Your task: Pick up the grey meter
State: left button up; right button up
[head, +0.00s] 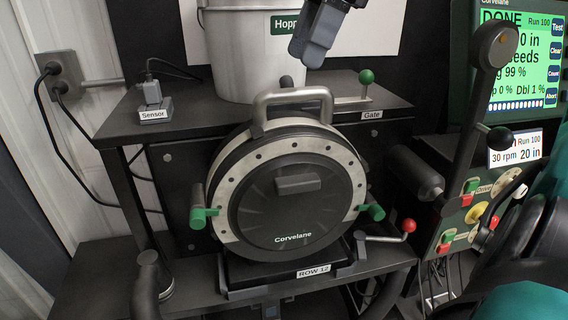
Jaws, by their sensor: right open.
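The grey meter (290,197) is a round drum with a dark front cover marked Corvelane and a pale bolted rim. It stands upright at the row 12 mount, in the middle of the head view. A grey loop handle (291,97) rises from its top. Green knobs (203,214) stick out at its left and right sides. My right gripper (307,52) reaches in from the top, above the handle and apart from it in the picture. It is open, its jaws seen from a side that hides the gap. My left gripper is not in view.
A green-knobbed gate lever (366,77) is right of the handle. A red-knobbed lever (408,226) is at lower right. A sensor (151,92) with a cable sits left. A control panel fills the right.

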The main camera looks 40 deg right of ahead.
jog(key=shift+x, duration=2.7)
jog(key=shift+c, duration=0.5)
grip_shut()
jog(key=shift+w+r, duration=0.15)
jog(key=shift+r, duration=0.15)
